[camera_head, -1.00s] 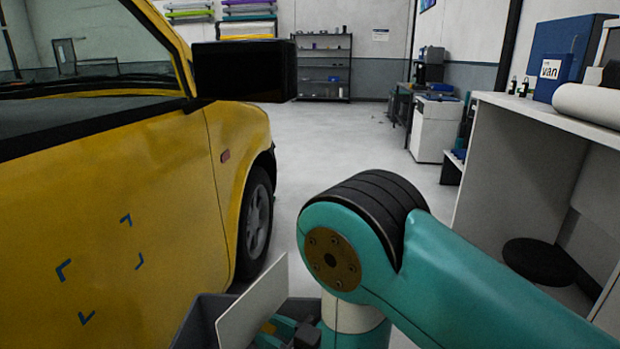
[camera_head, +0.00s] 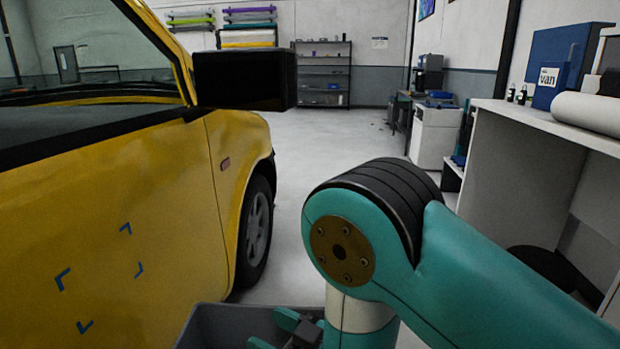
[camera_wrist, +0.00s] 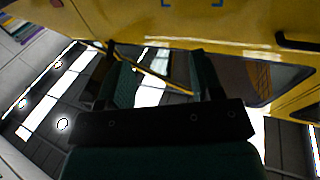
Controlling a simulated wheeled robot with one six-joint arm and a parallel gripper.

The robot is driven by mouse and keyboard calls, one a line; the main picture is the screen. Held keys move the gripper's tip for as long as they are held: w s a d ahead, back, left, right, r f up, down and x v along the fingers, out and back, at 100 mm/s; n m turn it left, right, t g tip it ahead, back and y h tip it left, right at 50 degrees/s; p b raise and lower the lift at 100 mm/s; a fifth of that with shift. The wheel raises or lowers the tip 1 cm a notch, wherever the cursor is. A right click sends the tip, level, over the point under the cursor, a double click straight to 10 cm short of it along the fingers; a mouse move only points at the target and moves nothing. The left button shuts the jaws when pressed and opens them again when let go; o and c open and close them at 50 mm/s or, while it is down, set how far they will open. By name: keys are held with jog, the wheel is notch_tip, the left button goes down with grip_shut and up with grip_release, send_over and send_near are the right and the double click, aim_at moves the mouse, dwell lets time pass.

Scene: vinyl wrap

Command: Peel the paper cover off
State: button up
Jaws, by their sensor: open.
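My gripper (camera_wrist: 163,78) is open and empty, its two fingers apart in the wrist view. In the head view, part of my gripper (camera_head: 290,330) shows at the bottom edge, over a grey bin (camera_head: 205,322). No paper cover shows now in either view. The bin's inside is mostly cut off by the frame and my arm. Blue corner marks (camera_head: 63,279) are on the yellow van door (camera_head: 165,205); some also show at the top of the wrist view (camera_wrist: 219,3).
The yellow van fills the left, with its black mirror (camera_head: 245,79) sticking out. A white workbench (camera_head: 560,130) with a blue box (camera_head: 570,65) and a white roll (camera_head: 588,113) stands at the right. Open floor (camera_head: 330,140) lies between them.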

notch_tip(320, 180, up, 17)
jog(key=p, duration=0.6)
jog(key=shift+p, duration=0.4)
jog(key=w+d+r+m+t+h+p, duration=0.1)
jog(key=w+d+r+m+h, duration=0.1)
jog(key=w+d+m+h, duration=0.3)
jog(key=w+d+r+m+t+h+p, duration=0.1)
jog(key=d+r+m+t+h, duration=0.2)
jog(key=d, duration=0.4)
jog(key=w+d+r+m+h+p, duration=0.1)
jog(key=w+d+m+h, duration=0.25)
jog(key=d+h, duration=0.2)
jog(key=s+d+r+n+g+p, duration=0.1)
jog(key=s+g, duration=0.3)
jog(key=s, duration=0.4)
jog(key=s+d+r+n+g+y+p, duration=0.1)
jog(key=s+r+n+g, duration=0.2)
jog(key=s, duration=0.6)
jog(key=s+d+r+n+g+p, duration=0.1)
jog(key=s+r+n+g+p, duration=0.1)
jog(key=s+g, duration=0.4)
jog(key=s+r, duration=0.1)
jog(key=s, duration=0.2)
jog(key=shift+d+y, duration=0.25)
jog(key=shift+y, duration=0.1)
jog(key=shift+r, duration=0.1)
